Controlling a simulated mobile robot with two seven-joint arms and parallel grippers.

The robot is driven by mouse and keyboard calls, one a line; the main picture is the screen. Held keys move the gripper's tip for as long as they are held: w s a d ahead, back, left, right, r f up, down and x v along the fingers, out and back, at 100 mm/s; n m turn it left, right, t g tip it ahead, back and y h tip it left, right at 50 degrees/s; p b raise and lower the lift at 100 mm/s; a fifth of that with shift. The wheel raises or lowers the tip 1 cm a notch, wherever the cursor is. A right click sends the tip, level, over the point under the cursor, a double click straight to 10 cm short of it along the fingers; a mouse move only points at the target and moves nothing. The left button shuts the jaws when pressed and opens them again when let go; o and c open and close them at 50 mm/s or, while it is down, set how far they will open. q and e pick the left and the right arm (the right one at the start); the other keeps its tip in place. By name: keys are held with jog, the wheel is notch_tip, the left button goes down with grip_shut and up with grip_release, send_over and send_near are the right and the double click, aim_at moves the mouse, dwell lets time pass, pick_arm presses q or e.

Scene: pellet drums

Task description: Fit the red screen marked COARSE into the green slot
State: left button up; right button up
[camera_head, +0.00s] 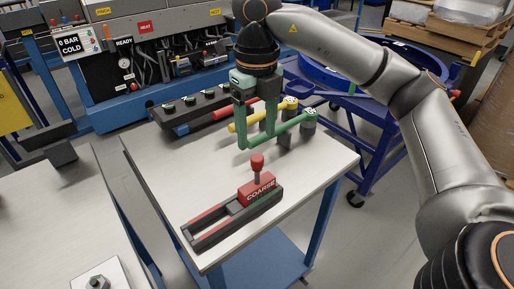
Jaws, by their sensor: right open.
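The red screen marked COARSE (259,189) is a block with a red knob (257,162) standing upright on a short stem. It sits at the right end of a long dark frame (215,236) on the table. Green edging (266,206) shows along the frame beside the block, and red edging borders the empty left part. I cannot tell how deep the block sits. My right gripper (257,138) points down with green fingers, open and empty, above and behind the knob and apart from it. My left gripper is out of view.
Yellow (248,121) and green (291,128) bars with grey ends lie behind the gripper. A dark rack (200,110) stands at the table's back edge. The light tabletop (165,175) is clear left of the frame. A blue cart (375,125) stands behind right.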

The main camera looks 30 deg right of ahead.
notch_tip(320, 180, up, 5)
jog(key=shift+r+p, duration=0.1)
jog(key=shift+p, duration=0.7)
